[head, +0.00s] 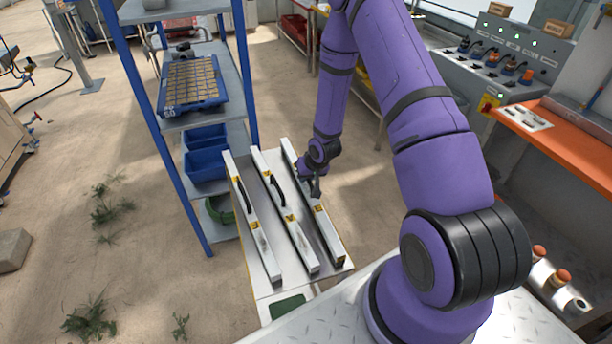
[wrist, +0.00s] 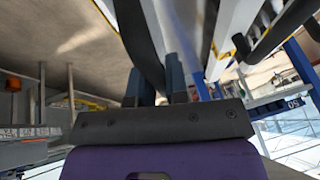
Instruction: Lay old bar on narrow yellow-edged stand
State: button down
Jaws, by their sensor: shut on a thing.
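Three long white bars with black handles and yellow labels show in the head view: a left bar (head: 262,244), a middle bar (head: 297,243) and a right bar (head: 326,236). They lie side by side over a narrow pale stand (head: 263,290) with a yellow left edge. Which one is the old bar I cannot tell. My gripper (head: 315,190) is at the right bar, shut on its black handle, which is mostly hidden there. In the wrist view the fingers (wrist: 160,85) close at a dark curved handle (wrist: 140,35). Whether this bar is lifted is unclear.
A dark green patch (head: 287,307) lies on the stand's near end. An orange-topped bench (head: 560,140) is at right. Open floor lies left of the rack.

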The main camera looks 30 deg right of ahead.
jog(key=shift+f, duration=0.25)
jog(key=c, duration=1.1)
grip_release()
jog(key=shift+o, duration=0.2)
jog(key=s+a+r+h, duration=0.1)
jog(key=s+r, duration=0.3)
jog(key=r, duration=0.8)
jog(key=s+r+n+h, duration=0.1)
jog(key=s+r, duration=0.2)
jog(key=r, duration=1)
jog(key=s+a+r, duration=0.1)
jog(key=s+r, duration=0.3)
jog(key=r, duration=0.8)
jog(key=s+a+r+n, duration=0.1)
jog(key=s+a+r, duration=0.2)
jog(key=s+r, duration=0.3)
jog(key=s+a+r, duration=0.3)
jog(key=s+r, duration=0.4)
jog(key=s, duration=0.8)
jog(key=shift+a+r+n+y, duration=0.2)
jog(key=shift+r+n+y, duration=0.05)
jog(key=shift+n+y, duration=0.15)
